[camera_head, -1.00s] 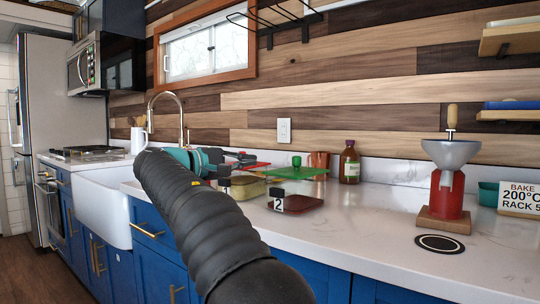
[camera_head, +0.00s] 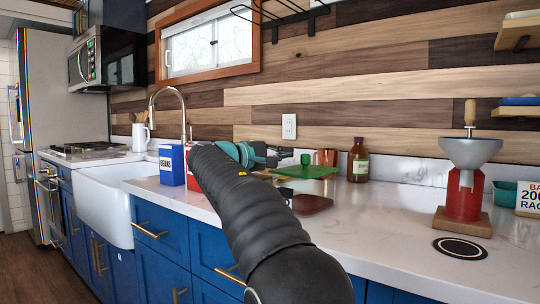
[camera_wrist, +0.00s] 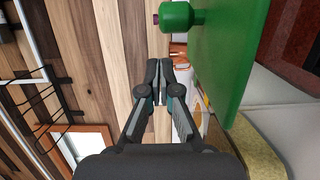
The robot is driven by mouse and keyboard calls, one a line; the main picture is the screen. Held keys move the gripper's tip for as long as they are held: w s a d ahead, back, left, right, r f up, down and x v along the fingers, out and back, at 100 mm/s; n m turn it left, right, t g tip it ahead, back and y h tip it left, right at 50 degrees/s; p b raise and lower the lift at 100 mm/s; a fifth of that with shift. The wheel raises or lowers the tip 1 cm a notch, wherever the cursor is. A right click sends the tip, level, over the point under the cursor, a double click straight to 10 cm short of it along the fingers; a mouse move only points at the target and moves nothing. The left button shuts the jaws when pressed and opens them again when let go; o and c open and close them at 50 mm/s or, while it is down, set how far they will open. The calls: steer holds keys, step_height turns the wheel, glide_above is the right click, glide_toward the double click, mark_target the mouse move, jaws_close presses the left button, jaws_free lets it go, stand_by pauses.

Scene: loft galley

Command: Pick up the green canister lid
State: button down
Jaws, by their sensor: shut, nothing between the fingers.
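The green canister lid (camera_head: 310,172) is a flat green square plate with a round knob on top. It sits level on the counter's back half, apparently on a container that I cannot make out. In the wrist view the lid (camera_wrist: 232,60) fills the upper right, with its knob (camera_wrist: 178,17) at the top. My gripper (camera_head: 289,153) is shut and empty, just left of the knob in the head view. In the wrist view my gripper (camera_wrist: 160,66) is beside the lid's edge, apart from the knob.
A blue canister marked BEANS (camera_head: 172,165) stands by the sink (camera_head: 103,205), with a red one beside it. A dark red lid (camera_head: 311,203) lies in front. A brown bottle (camera_head: 358,160) and copper mug (camera_head: 327,157) stand behind.

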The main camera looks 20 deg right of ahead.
mark_target(308, 171)
steer(key=shift+s+d, duration=0.6)
steer(key=shift+s, duration=0.3)
steer(key=shift+f, duration=0.1)
steer(key=s+d+b, duration=0.1)
steer(key=s+b, duration=0.1)
steer(key=s+d+b, duration=0.1)
steer(key=s, duration=0.1)
steer(key=shift+d+f, duration=0.1)
steer(key=shift+d, duration=0.2)
steer(key=shift+s+d, duration=0.15)
steer(key=shift+s, duration=0.15)
steer(key=shift+w, duration=0.1)
